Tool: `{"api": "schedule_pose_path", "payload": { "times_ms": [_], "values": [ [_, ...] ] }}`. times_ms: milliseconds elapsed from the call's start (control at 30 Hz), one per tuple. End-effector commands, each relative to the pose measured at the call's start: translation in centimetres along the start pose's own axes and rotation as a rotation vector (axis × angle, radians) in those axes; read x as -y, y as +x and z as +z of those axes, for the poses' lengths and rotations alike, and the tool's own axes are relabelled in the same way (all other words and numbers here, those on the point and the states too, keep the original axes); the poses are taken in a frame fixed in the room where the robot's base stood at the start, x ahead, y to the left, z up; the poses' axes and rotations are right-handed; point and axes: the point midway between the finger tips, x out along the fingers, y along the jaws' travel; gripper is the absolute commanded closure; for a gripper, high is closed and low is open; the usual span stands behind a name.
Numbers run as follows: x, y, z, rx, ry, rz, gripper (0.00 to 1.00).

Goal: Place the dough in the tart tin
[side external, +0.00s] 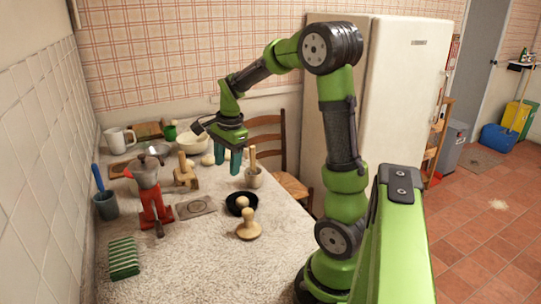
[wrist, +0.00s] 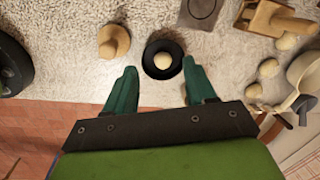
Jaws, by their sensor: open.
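The small black round tin (side external: 231,211) stands on the table, with one pale dough ball (side external: 242,202) inside it. In the wrist view the tin (wrist: 148,67) lies ahead between my fingertips, with the dough ball (wrist: 163,61) near its middle. My gripper (side external: 228,166) is open, its teal fingers pointing down, above the table and behind the tin in the side view. More pale balls (wrist: 268,67) lie to the right in the wrist view, near the cream bowl (wrist: 306,76).
A wooden press (side external: 248,228) stands in front of the tin. A wooden mortar (side external: 253,177) is just behind it. A red grinder (side external: 155,205), a wooden tool (side external: 186,178) and a green striped block (side external: 124,259) stand left. The front of the table is clear.

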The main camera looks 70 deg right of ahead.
Motion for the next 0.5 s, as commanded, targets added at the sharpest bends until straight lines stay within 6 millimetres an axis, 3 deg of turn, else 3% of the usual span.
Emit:
{"api": "schedule_pose_path", "payload": {
  "times_ms": [33, 200, 333, 500],
  "values": [
    [-1.0, -1.8, 2.8, 0.024, -0.157, -0.058, 0.45],
    [-6.1, -5.9, 10.2, 0.063, -0.719, -0.247, 0.45],
    [-10.5, -7.8, 14.0, 0.050, -1.107, -0.393, 0.45],
    [-14.7, -8.6, 16.3, 0.003, -1.451, -0.534, 0.45]
  ]
}}
